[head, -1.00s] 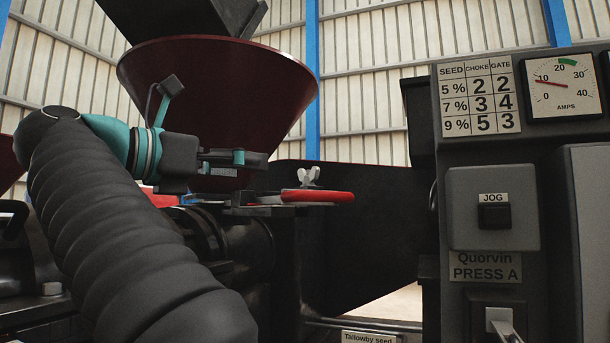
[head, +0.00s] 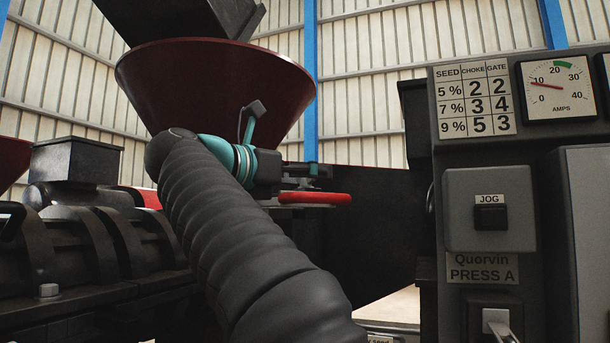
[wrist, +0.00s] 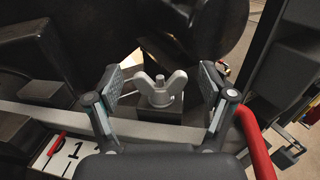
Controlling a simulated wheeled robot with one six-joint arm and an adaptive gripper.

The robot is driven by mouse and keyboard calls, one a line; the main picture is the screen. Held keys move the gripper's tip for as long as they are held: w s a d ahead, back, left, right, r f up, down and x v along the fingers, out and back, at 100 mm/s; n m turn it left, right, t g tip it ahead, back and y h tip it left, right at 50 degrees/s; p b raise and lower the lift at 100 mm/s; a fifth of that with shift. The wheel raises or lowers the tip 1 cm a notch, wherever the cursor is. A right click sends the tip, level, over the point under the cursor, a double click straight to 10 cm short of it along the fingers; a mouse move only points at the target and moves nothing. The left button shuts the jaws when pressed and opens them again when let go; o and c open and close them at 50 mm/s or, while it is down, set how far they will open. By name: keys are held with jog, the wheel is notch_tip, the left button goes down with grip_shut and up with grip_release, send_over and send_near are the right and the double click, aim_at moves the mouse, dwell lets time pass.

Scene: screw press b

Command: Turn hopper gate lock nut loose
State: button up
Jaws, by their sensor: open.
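The lock nut (wrist: 161,88) is a pale grey wing nut with two raised wings on a dark square block. In the wrist view it stands between the two fingers of my gripper (wrist: 161,90), which is open. A gap shows on each side of the nut, so the fingers do not touch it. In the head view my gripper (head: 305,171) is at the hopper gate, above the red gate handle (head: 315,198). There the nut is mostly hidden by my gripper. The red handle also shows at the right in the wrist view (wrist: 256,145).
The dark red hopper (head: 215,85) rises behind my arm. A numbered scale (wrist: 68,150) lies at lower left in the wrist view. The control panel (head: 490,160) with JOG button and amps gauge stands to the right, with some space between it and my gripper.

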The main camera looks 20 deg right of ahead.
jog(key=c, duration=1.2)
jog(key=shift+f+n+t+y+b, duration=0.15)
jog(key=shift+n+t+y+b, duration=0.25)
jog(key=shift+b, duration=0.3)
jog(key=shift+n+t, duration=0.4)
jog(key=shift+t, duration=0.3)
jog(key=o, duration=1.2)
jog(key=shift+a, duration=0.1)
jog(key=v, duration=1.2)
jog(key=shift+r, duration=0.35)
